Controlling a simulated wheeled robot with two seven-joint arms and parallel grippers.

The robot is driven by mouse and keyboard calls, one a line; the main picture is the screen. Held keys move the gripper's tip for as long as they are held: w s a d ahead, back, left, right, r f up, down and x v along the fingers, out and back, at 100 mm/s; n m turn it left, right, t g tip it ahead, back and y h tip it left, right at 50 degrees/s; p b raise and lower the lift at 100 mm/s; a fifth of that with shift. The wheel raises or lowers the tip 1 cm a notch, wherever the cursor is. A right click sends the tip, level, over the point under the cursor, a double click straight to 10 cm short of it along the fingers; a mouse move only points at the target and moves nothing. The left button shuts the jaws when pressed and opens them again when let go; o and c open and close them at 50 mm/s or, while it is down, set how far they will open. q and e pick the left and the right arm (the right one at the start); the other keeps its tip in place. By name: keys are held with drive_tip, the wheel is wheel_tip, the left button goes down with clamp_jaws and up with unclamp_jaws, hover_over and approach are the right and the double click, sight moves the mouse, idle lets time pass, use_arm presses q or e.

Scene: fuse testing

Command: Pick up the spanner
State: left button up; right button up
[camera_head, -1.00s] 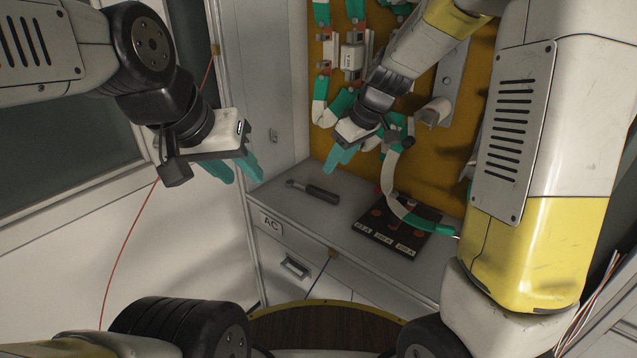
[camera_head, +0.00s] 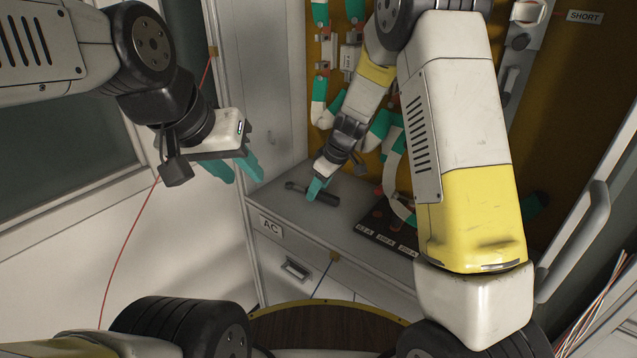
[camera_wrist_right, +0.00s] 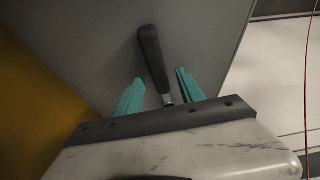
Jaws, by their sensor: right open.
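The spanner (camera_head: 329,198), with a dark handle, lies on the grey cabinet top, partly hidden behind my right gripper's fingers in the head view. My right gripper (camera_head: 315,190) points down at it, with its teal fingertips close to the tool. In the right wrist view the spanner (camera_wrist_right: 153,58) runs between the two spread fingers of the right gripper (camera_wrist_right: 158,88), one on each side, with a gap to both. Its metal end is partly hidden by the gripper body. My left gripper (camera_head: 236,172) hangs empty at the left with its fingers apart, away from the spanner.
A dark labelled fuse board (camera_head: 383,232) lies right of the spanner on the cabinet top (camera_head: 290,212). A yellow panel with fuses and teal-white parts stands behind. A grey wall borders the top at left.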

drive_tip(key=shift+f, duration=0.25)
idle(0.5)
clamp_jaws()
